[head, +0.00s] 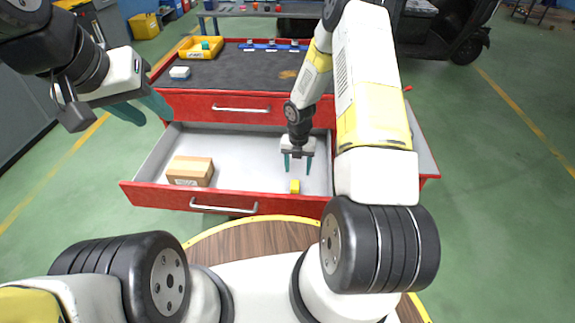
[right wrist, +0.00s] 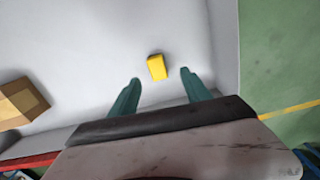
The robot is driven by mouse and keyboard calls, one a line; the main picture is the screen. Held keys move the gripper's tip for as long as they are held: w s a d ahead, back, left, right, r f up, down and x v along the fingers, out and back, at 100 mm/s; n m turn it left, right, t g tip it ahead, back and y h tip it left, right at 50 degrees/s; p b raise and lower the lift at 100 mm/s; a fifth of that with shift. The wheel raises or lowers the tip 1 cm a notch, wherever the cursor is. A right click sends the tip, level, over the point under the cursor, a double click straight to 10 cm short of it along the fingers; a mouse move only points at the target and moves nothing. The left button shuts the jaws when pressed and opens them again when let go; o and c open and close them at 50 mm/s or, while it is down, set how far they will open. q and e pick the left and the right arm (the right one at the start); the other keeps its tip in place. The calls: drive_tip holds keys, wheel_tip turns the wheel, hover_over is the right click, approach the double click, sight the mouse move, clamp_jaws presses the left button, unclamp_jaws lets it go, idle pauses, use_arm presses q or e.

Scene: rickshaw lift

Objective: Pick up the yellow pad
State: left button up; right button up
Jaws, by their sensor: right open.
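The yellow pad (head: 295,186) is a small yellow block lying on the floor of the open drawer (head: 235,172), toward its front right. My right gripper (head: 297,168) is over the drawer, fingers pointing down, open and empty, just above and behind the pad in the head view. In the right wrist view the pad (right wrist: 157,67) lies between the lines of the two teal fingers (right wrist: 158,88), a little beyond their tips, not touching them. My left gripper (head: 150,110) is at the upper left, outside the drawer; its teal fingers look apart and nothing shows between them.
A cardboard box (head: 190,171) lies in the drawer's left part; it also shows in the right wrist view (right wrist: 20,102). The drawer floor around the pad is clear.

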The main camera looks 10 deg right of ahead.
sight(295, 185)
drive_tip(key=shift+n, duration=0.4)
drive_tip(key=f, duration=0.9)
drive_tip(key=shift+s+a+f, duration=0.15)
drive_tip(key=shift+a+f, duration=0.15)
drive_tip(key=shift+a, duration=0.1)
clamp_jaws()
